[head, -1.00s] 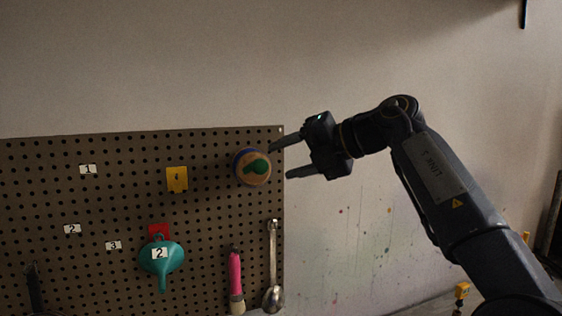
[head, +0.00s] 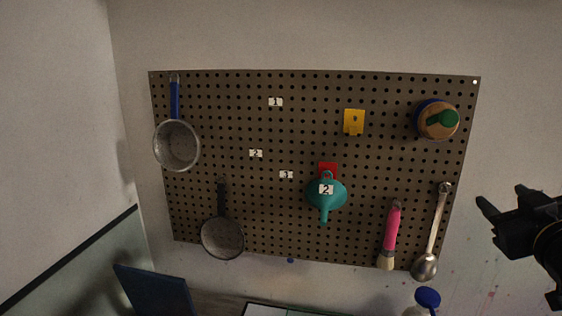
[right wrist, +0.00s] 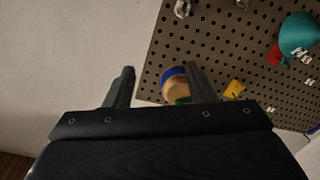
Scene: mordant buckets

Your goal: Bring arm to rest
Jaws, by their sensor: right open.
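My right gripper (head: 500,207) is at the right edge of the head view, to the right of the pegboard (head: 300,100). Its two fingers are apart and nothing is between them. In the right wrist view the open fingers (right wrist: 157,85) show with the pegboard's edge behind them. A round tan and blue item with a green part (head: 437,120) hangs at the board's upper right. It is partly hidden behind one finger in the right wrist view (right wrist: 174,86). My left gripper is not in view.
A blue-capped bottle (head: 428,298) stands below.

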